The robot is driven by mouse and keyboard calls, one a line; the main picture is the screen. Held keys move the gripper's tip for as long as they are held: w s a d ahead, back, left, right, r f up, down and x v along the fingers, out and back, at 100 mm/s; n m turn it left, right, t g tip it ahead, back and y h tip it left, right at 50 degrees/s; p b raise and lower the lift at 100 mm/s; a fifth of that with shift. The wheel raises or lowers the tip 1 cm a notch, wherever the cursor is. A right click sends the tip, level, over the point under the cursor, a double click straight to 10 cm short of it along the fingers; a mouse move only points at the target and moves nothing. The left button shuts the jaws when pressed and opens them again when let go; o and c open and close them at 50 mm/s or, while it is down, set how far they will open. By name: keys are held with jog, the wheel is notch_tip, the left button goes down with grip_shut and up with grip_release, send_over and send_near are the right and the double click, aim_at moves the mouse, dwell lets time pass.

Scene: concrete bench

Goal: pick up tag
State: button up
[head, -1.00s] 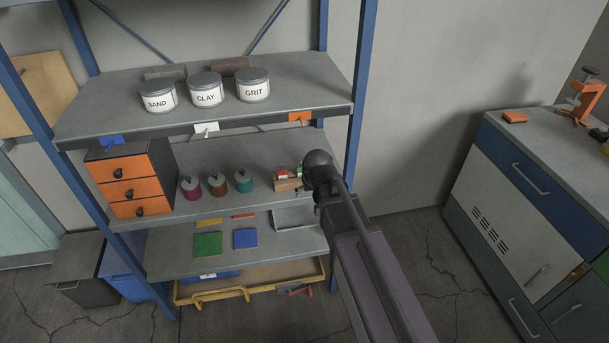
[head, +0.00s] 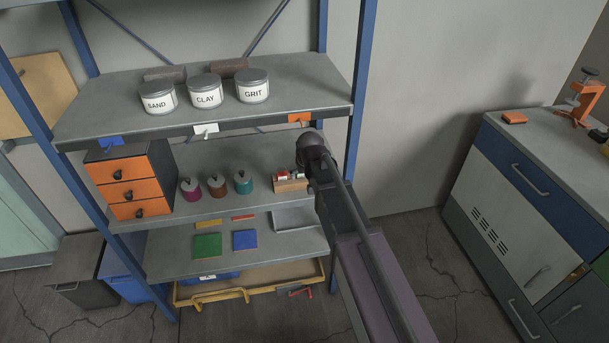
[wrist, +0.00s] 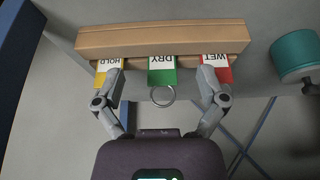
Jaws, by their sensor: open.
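Three tags stand in a wooden holder (wrist: 160,36) in the wrist view, lettering upside down: a yellow HOLD tag (wrist: 108,72), a green DRY tag (wrist: 161,76) with a metal ring (wrist: 163,96), and a red WET tag (wrist: 217,72). My gripper (wrist: 160,74) is open and empty. Its fingers are spread either side of the DRY tag, with the fingertips close to or overlapping the HOLD and WET tags in the picture; whether they touch is unclear. In the head view the holder (head: 291,186) sits on the middle shelf, partly hidden by my arm, and my fingers are hidden.
A teal jar (wrist: 295,52) stands beside the holder; it also shows in the head view (head: 243,183) with two more jars. An orange drawer unit (head: 128,180) is at the shelf's left. Above is the upper shelf (head: 300,90) with labelled tins. A blue upright (head: 357,100) stands at right.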

dwell(0.3)
jog(key=shift+w+a, duration=0.15)
jog(key=shift+w, duration=0.4)
jog(key=w, duration=0.1)
jog(key=w+f+b, duration=0.1)
jog(key=w, duration=0.1)
jog(key=shift+a+f, duration=0.15)
jog(key=shift+a, duration=0.25)
jog(key=shift+b+x, duration=0.8)
jog(key=shift+b, duration=0.1)
jog(key=c, duration=0.9)
